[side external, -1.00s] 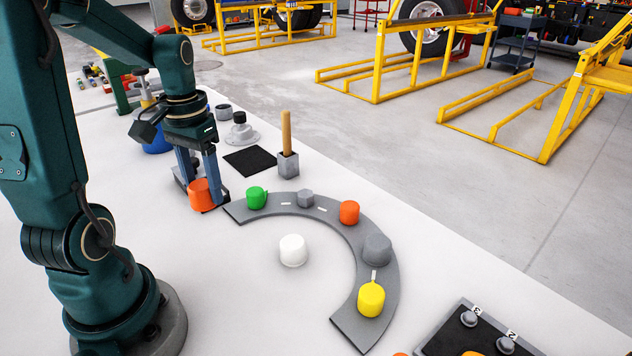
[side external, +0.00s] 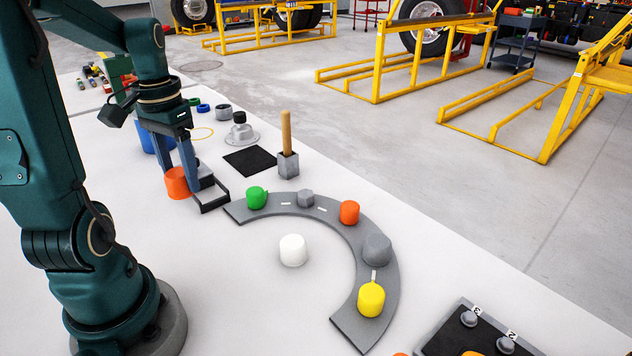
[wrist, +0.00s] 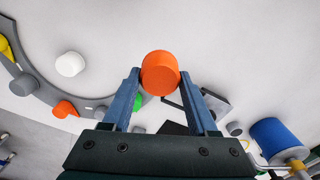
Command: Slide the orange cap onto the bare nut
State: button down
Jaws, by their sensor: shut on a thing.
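An orange cap (side external: 177,183) is between the blue fingers of my gripper (side external: 182,168), which is shut on it. In the wrist view the cap (wrist: 160,72) sits at the fingertips (wrist: 160,80). A small grey hexagonal nut (side external: 305,198), with no cap on it, stands on the curved grey plate (side external: 334,215) between a green cap (side external: 256,197) and another orange cap (side external: 349,212). My gripper is left of the plate, well apart from the nut. The held cap's height above the table is hard to judge.
A dark bracket (side external: 213,202) stands beside my gripper, near the plate's left end. A grey piece (side external: 377,249) and yellow cap (side external: 371,300) sit further along the plate. A white cylinder (side external: 293,250) stands inside the curve. A wooden handle (side external: 287,134) rises from a block behind.

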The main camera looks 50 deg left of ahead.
jog(key=shift+s+d, duration=0.1)
jog(key=shift+d, duration=0.05)
jog(key=w+a+r+m, duration=0.25)
jog(key=w+r, duration=0.25)
jog(key=w, duration=0.7)
jog(key=w+d+f+m, duration=0.3)
jog(key=w+d+f, duration=0.2)
jog(key=w+d, duration=0.3)
jog(key=shift+w+d+f, duration=0.25)
jog(key=shift+w+f, duration=0.05)
jog(key=shift+w, duration=0.95)
